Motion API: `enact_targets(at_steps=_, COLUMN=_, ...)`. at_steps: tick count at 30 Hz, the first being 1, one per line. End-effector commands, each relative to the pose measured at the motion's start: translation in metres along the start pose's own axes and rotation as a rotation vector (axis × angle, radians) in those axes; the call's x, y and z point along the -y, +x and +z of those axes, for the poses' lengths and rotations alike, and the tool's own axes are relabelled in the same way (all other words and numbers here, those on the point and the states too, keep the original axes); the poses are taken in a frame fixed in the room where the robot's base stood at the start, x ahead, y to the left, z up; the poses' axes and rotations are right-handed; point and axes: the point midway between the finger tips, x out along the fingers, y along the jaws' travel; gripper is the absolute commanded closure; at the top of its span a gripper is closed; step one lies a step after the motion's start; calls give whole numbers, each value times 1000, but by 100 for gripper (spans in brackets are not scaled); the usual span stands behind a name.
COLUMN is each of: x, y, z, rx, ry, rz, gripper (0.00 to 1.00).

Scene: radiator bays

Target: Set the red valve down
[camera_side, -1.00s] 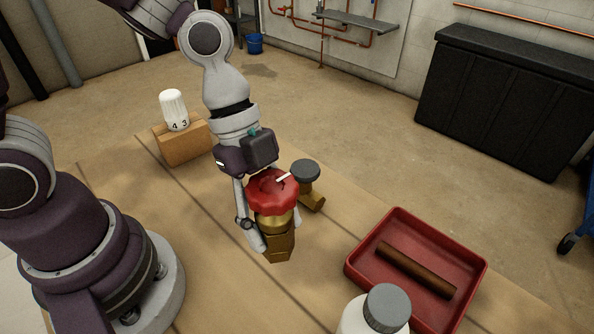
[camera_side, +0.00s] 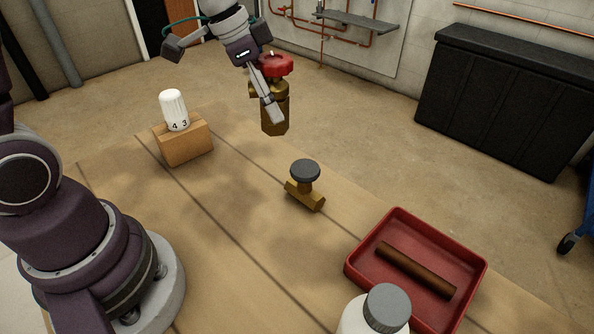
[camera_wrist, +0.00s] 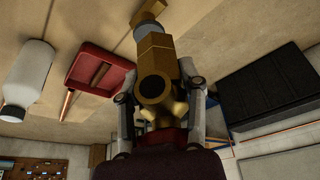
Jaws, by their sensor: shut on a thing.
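The red valve has a red handwheel (camera_side: 276,64) on top and a brass body (camera_side: 274,118) below. My gripper (camera_side: 270,104) is shut on the valve and holds it in the air, well above the table, at the top middle of the side view. The valve is close to upright there. In the wrist view the valve's brass body (camera_wrist: 155,88) points its open end at the camera, between my two fingers. Most of the handwheel is hidden in that view.
A grey-topped brass valve (camera_side: 305,186) lies on the table (camera_side: 225,220). A white knob (camera_side: 174,110) stands on a wooden block (camera_side: 184,142). A red tray (camera_side: 362,268) holds a copper pipe (camera_side: 415,270). A white bottle (camera_side: 360,318) stands in front. The table's middle left is clear.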

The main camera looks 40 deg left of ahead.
Motion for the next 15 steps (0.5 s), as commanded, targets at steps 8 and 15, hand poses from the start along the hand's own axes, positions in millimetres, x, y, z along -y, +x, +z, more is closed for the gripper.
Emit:
enact_targets(at_steps=8, x=69, y=-8, z=20, rx=-17, ry=-385, rz=-157, gripper=100)
enact_targets(at_steps=15, x=97, y=-6, z=36, rx=-26, ry=-556, rz=-225, gripper=100)
